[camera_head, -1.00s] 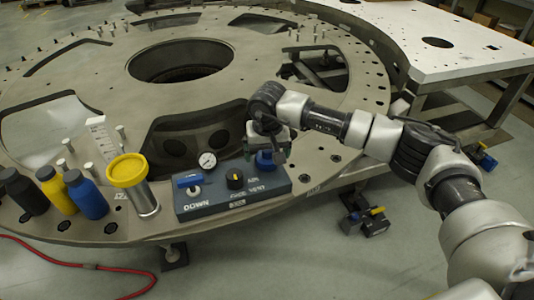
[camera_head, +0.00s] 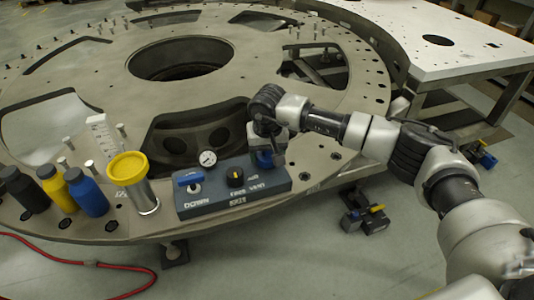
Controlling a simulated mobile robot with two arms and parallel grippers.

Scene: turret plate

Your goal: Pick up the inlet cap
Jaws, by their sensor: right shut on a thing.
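The blue inlet cap (camera_head: 264,160) is at the right end of the grey control box (camera_head: 232,203). It is partly hidden behind the fingers of my right gripper (camera_head: 271,158). My right gripper comes down from above and is shut on the cap. I cannot tell whether the cap is still seated on the box. My left gripper is not in view.
The control box has a blue lever, a black knob and a gauge (camera_head: 208,158). A yellow-topped metal cylinder (camera_head: 128,168) and several bottles (camera_head: 86,193) stand to its left. The round turret plate (camera_head: 95,75) has large openings. A red hose (camera_head: 95,264) lies on the floor.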

